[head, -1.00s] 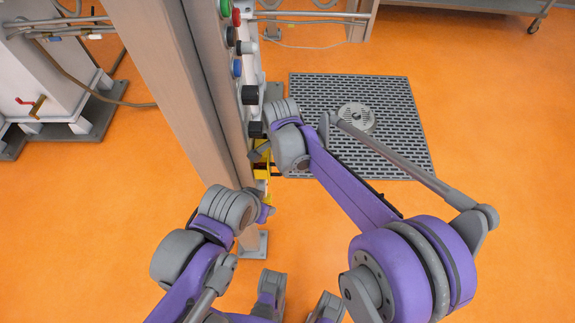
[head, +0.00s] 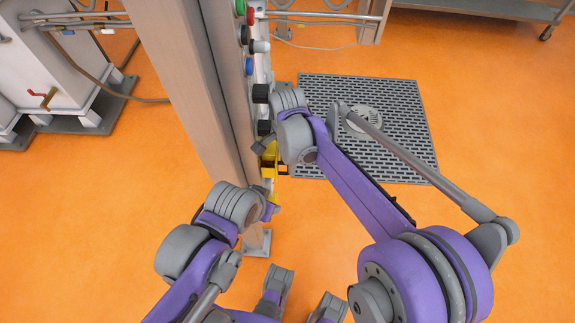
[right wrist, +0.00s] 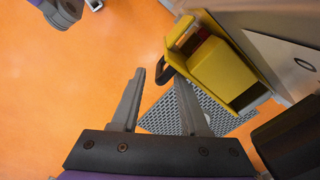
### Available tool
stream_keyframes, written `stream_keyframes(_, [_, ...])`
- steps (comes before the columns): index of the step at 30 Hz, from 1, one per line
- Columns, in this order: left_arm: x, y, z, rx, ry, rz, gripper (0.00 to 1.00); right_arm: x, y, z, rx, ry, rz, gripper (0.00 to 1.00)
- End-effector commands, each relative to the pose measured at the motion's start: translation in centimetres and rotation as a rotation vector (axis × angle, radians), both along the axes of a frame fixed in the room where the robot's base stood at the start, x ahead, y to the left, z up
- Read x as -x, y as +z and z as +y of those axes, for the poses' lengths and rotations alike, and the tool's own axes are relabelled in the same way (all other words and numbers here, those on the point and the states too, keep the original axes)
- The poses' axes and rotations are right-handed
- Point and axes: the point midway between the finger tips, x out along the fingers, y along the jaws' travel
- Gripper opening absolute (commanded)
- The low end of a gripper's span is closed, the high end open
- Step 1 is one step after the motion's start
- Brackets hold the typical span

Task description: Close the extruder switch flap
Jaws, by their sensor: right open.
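The yellow extruder switch box (head: 269,161) is on the side of the tall grey column. In the right wrist view the yellow flap (right wrist: 222,72) stands out from the box, with a red part (right wrist: 199,40) showing in a dark gap, so it looks open. A black loop (right wrist: 166,72) sticks out beside it. My right gripper (right wrist: 160,76) is open, with nothing between its fingers; its right fingertip is close to the loop, and I cannot tell whether they touch. My left arm ends low by the column; its fingers do not show clearly.
The grey column (head: 185,90) carries a panel with several knobs and buttons (head: 250,65). A black knob (right wrist: 290,145) is close to my right gripper. A floor grate (head: 385,120) lies behind. White machinery (head: 55,70) is at the left. The orange floor is mostly free.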

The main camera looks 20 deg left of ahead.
Motion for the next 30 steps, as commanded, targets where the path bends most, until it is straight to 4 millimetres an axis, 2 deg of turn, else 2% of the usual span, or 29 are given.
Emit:
stream_keyframes(1, [0.0, 0.2, 0.0, 0.0, 0.0, -0.001, 0.5, 0.0, 1.3, 0.0, 0.0, 0.001, 0.0, 0.45])
stream_keyframes(6, [-0.1, 0.6, 0.0, 0.0, 0.0, -0.002, 0.5, 0.1, 4.7, 0.1, -0.001, 0.003, 0.001, 0.45])
stream_keyframes(12, [-0.1, 0.9, 0.0, 0.0, 0.0, -0.003, 0.5, 0.1, 7.2, 0.2, 0.0, 0.003, 0.002, 0.45])
stream_keyframes(17, [-0.1, 0.9, 0.0, 0.0, 0.0, -0.003, 0.5, 0.1, 7.7, 0.2, 0.0, 0.002, 0.002, 0.45])
stream_keyframes(30, [-0.1, 0.9, 0.0, 0.0, 0.0, -0.003, 0.5, 0.1, 7.7, 0.2, 0.0, 0.002, 0.002, 0.45])
